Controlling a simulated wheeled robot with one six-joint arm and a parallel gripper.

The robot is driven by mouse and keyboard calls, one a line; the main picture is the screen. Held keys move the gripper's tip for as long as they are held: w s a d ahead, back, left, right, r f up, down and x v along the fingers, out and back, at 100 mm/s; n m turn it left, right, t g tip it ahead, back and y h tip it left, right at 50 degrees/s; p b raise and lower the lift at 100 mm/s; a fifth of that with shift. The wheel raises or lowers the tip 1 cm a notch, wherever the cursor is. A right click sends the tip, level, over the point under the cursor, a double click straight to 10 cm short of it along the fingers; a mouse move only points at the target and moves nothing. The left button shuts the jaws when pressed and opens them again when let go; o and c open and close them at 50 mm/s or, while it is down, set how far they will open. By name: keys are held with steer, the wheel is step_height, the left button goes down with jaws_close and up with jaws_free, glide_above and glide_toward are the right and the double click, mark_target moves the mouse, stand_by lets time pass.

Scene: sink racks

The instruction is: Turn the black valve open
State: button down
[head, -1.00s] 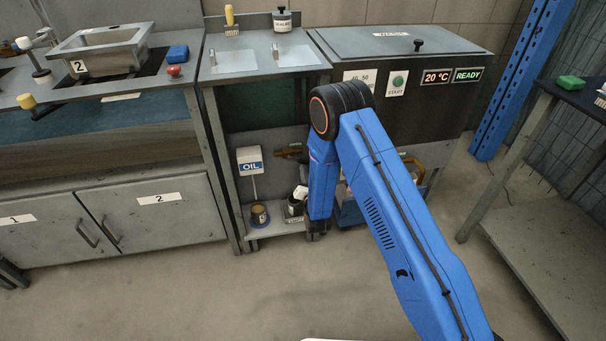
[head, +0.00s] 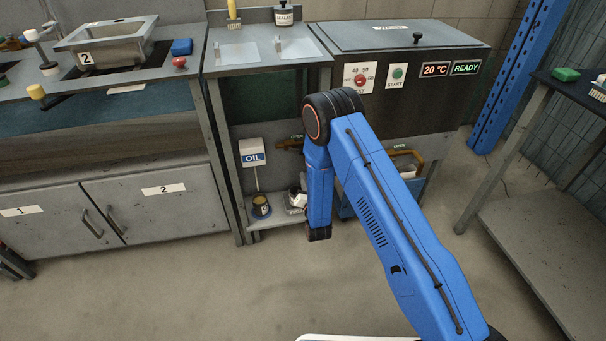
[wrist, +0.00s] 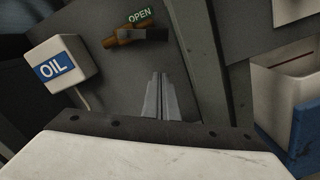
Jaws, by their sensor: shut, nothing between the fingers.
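The black valve handle (wrist: 155,34) shows in the wrist view as a dark bar beside a brass pipe fitting (wrist: 118,40), under a green OPEN label (wrist: 139,15) on the grey panel. In the head view the brass fitting (head: 289,144) is left of my arm, and its black handle is too small to make out. My gripper (wrist: 160,76) is shut and empty in the wrist view. Its fingertips appear below the handle in the picture, apart from it. In the head view my fingers are hidden behind my arm.
A white OIL box (wrist: 60,62) on a thin post stands left of my fingers. A cup (head: 261,206) and a container (head: 296,201) sit on the low shelf. Another copper-coloured pipe (head: 408,154) is right of my arm. The floor in front is clear.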

mark_target(300, 152)
steer(key=v, duration=0.5)
steer(key=w+a+r+n, duration=0.1)
steer(key=w+r, duration=0.3)
steer(key=w, duration=0.6)
steer(key=shift+a, duration=0.4)
steer(key=shift+d+r, duration=0.1)
steer(key=shift+r, duration=0.05)
steer(key=shift+w+d+r, duration=0.15)
steer(key=shift+d+r, duration=0.25)
steer(key=shift+r, duration=0.1)
steer(key=shift+f, duration=0.15)
